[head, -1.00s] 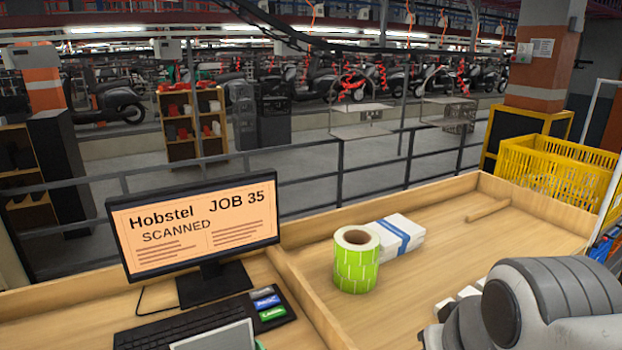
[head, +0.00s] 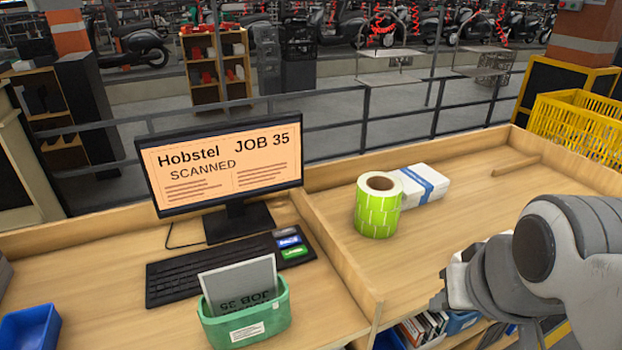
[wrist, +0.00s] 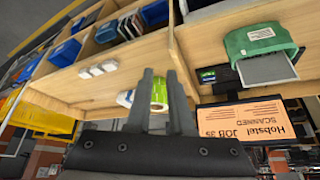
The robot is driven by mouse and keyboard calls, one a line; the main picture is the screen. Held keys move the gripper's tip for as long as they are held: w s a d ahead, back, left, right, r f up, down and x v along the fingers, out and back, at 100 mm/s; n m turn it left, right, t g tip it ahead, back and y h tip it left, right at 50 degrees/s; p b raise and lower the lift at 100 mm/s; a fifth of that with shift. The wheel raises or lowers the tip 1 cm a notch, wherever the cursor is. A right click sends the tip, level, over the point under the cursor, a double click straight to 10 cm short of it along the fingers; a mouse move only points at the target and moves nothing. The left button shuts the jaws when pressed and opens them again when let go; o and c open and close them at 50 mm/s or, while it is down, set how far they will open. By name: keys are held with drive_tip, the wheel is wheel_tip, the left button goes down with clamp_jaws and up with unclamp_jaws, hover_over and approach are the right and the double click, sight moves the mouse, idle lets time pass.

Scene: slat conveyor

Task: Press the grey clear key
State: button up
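The keyboard (head: 200,275) lies in front of the monitor, with three larger keys at its right end. The grey key (head: 285,232) is at the back, the blue key (head: 288,241) in the middle and the green key (head: 294,252) in front. My gripper (head: 445,288) is at the right in the head view, well apart from the keys. In the wrist view my gripper (wrist: 160,72) has its two fingers apart with nothing held between them. The keys look small there, beside the green bin, and the grey one is hard to make out.
The monitor (head: 225,170) reads "Hobstel JOB 35 SCANNED". A green bin (head: 245,325) holding a grey card (head: 240,285) stands before the keyboard. A wooden divider (head: 335,255) separates the keys from a green label roll (head: 378,208) and a white stack (head: 425,184).

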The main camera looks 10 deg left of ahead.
clamp_jaws()
idle(0.8)
drive_tip(key=shift+w, duration=0.15)
idle(0.6)
